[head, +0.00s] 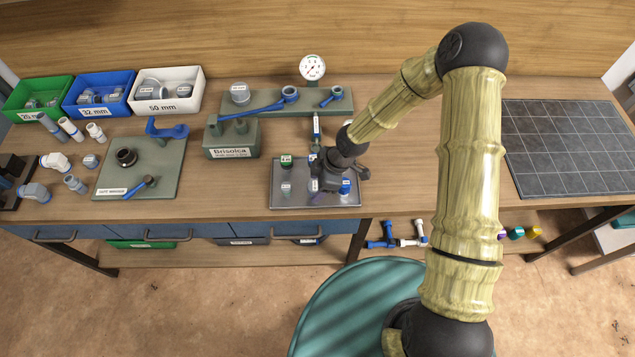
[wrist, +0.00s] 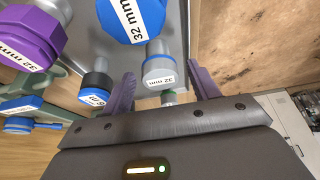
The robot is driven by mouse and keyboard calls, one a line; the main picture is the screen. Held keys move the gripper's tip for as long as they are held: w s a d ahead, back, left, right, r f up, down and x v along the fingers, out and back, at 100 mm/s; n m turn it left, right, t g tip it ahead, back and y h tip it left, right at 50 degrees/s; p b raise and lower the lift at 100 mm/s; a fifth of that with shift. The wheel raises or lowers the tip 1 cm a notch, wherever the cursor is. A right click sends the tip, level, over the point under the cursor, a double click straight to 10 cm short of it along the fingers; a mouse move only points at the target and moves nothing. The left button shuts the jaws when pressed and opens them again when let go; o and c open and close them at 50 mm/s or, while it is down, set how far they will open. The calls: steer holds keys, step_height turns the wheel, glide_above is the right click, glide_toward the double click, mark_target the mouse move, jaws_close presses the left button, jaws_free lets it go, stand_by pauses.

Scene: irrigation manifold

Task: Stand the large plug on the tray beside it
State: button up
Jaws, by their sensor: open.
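A small grey metal tray (head: 276,200) lies at the front middle of the bench with several capped fittings on it. My gripper (head: 330,182) is over the tray and hides part of it. In the wrist view my gripper (wrist: 163,88) is open, and a grey-capped fitting (wrist: 158,68) labelled 32 mm shows between its fingers, apart from them. A purple cap (wrist: 25,38) and a blue cap (wrist: 132,15), both labelled 32 mm, are farther up. A wide grey plug (head: 240,93) stands on the green plate behind; I cannot tell which piece is the large plug.
The Brisolca block (head: 232,138) stands left of the tray. A pressure gauge (head: 312,68) and blue levers are behind. Green, blue and white bins (head: 167,90) are back left, with loose fittings before them. A dark tiled mat (head: 565,145) is clear at right.

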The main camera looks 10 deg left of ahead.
steer(key=shift+r, duration=0.1)
steer(key=b+v, duration=0.1)
steer(key=v, duration=1.1)
steer(key=shift+s+a, duration=0.1)
steer(key=shift+s, duration=0.05)
